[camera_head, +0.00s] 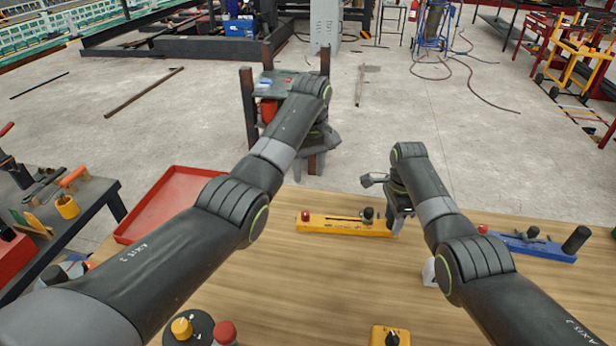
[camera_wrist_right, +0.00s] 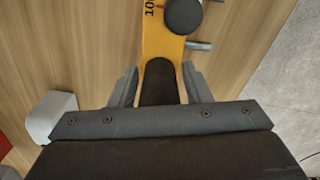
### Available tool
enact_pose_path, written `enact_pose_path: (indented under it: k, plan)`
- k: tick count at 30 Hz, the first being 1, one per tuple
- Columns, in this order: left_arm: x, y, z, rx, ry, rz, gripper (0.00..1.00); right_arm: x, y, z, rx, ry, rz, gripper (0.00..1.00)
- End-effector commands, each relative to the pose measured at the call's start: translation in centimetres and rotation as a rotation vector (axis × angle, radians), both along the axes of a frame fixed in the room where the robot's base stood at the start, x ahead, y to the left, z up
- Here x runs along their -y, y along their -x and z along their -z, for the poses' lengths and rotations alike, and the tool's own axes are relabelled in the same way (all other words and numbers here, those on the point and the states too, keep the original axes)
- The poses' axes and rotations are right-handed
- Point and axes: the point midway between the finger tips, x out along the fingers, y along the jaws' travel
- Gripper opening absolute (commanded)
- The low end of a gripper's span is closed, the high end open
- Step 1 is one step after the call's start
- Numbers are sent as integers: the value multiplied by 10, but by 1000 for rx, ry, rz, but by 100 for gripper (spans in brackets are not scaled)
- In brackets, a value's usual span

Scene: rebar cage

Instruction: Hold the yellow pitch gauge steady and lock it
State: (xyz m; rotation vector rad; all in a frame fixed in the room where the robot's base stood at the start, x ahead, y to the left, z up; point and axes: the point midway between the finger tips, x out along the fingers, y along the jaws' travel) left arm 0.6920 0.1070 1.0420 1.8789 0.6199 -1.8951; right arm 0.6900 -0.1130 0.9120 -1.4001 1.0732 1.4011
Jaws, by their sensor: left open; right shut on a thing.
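The yellow pitch gauge (camera_head: 345,227) lies on the wooden table, with a red knob at its left end and a black knob toward its right end. My right gripper (camera_head: 398,222) is at the gauge's right end. In the right wrist view, its fingers (camera_wrist_right: 160,92) are shut on the gauge's black grip (camera_wrist_right: 158,80); the yellow body (camera_wrist_right: 160,43) and a round black knob (camera_wrist_right: 184,14) show beyond. My left gripper (camera_head: 318,142) is open, up and away beyond the table's far edge, apart from the gauge. Its fingers are partly hidden by its arm.
A blue gauge (camera_head: 535,246) lies on the table at right. A red tray (camera_head: 165,203) is at the left edge. A yellow box with a black knob (camera_head: 388,336) and a red button (camera_head: 224,332) are at the near edge. Bare wood lies in front of the yellow gauge.

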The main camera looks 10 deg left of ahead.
Motion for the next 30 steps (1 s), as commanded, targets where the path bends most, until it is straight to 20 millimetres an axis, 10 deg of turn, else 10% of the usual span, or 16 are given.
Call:
enact_pose_path:
  k: [8, 9, 14, 30]
  plan:
    - [0, 0, 0, 0, 0, 0, 43, 0, 0, -1, 1, 1, -1, 5]
    - [0, 0, 0, 0, 0, 0, 43, 0, 0, -1, 1, 1, -1, 46]
    - [0, 0, 0, 0, 0, 0, 43, 0, 0, -1, 1, 1, 0, 67]
    - [0, 0, 0, 0, 0, 0, 43, 0, -1, -26, 4, 0, 0, 69]
